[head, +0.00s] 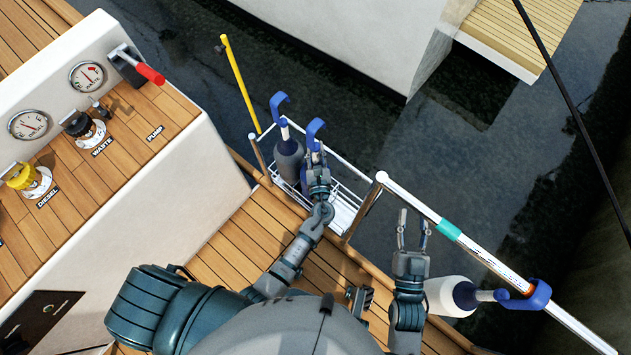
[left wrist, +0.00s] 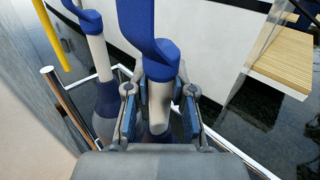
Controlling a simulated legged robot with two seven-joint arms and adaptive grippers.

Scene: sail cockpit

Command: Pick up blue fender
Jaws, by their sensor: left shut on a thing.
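My left gripper (head: 318,163) is shut on the pale neck of a fender with a bright blue hook (head: 314,130). In the left wrist view, the hook (left wrist: 148,35) rises above the fingers (left wrist: 158,103) and dark blue shows below the neck. Most of its body is hidden by my gripper. A second fender, grey with a dark blue top (head: 289,160) and a blue hook, stands just left of it in a white wire basket (head: 345,208). My right gripper (head: 413,215) is open and empty.
A white rail (head: 480,255) with a teal band runs along the right side. A yellow pole (head: 240,83) stands left of the basket. A console (head: 90,190) with gauges and filler caps is at left. Dark water lies beyond the deck edge.

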